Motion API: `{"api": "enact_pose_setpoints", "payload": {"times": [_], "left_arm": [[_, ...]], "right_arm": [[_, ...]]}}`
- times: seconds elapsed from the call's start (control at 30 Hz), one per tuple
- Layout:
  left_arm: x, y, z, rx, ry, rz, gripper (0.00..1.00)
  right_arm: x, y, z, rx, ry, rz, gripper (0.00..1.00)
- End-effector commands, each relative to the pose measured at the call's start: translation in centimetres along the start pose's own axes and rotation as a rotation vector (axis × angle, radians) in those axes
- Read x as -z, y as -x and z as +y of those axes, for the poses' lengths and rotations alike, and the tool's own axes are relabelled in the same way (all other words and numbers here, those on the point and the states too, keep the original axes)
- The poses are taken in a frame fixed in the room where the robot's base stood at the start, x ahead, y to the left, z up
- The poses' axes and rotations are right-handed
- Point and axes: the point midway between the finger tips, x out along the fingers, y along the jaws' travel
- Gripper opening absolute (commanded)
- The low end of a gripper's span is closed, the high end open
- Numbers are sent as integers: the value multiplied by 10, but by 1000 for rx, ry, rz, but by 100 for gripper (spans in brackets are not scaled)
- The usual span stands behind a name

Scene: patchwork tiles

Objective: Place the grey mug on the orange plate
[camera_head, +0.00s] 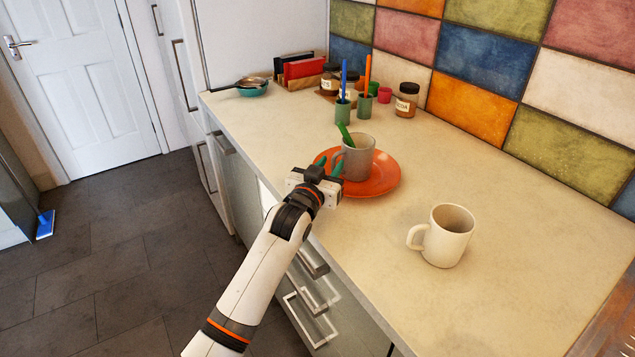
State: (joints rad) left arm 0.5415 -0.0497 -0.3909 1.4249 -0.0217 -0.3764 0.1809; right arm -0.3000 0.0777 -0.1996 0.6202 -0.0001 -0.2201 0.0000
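The grey mug (358,161) stands upright over the middle of the orange plate (386,181), apparently resting on it. The gripper partly hides the handle and the plate's near left edge, so I cannot tell whether the fingers touch the mug. My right gripper is out of view.
A cream mug (446,236) stands on the counter (520,230) to the right. Green cups with a blue (344,80) and an orange stick, jars (406,100), a pan (252,86) and a red rack item (304,68) stand at the back.

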Motion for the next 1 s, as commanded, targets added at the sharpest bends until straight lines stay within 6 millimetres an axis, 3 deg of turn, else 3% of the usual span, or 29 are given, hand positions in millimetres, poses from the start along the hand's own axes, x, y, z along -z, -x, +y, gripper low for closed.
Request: {"api": "enact_pose_setpoints", "payload": {"times": [0.3, 0.5, 0.7, 1.0], "left_arm": [[1, 65, 0, 0, 1, 0, 31], [1, 97, 0, 0, 0, 0, 31], [0, 109, 0, 0, -1, 0, 31], [0, 109, 0, 0, -1, 0, 31]], "right_arm": [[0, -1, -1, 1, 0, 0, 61], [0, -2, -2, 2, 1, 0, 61], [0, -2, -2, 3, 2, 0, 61], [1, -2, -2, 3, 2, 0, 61]]}}
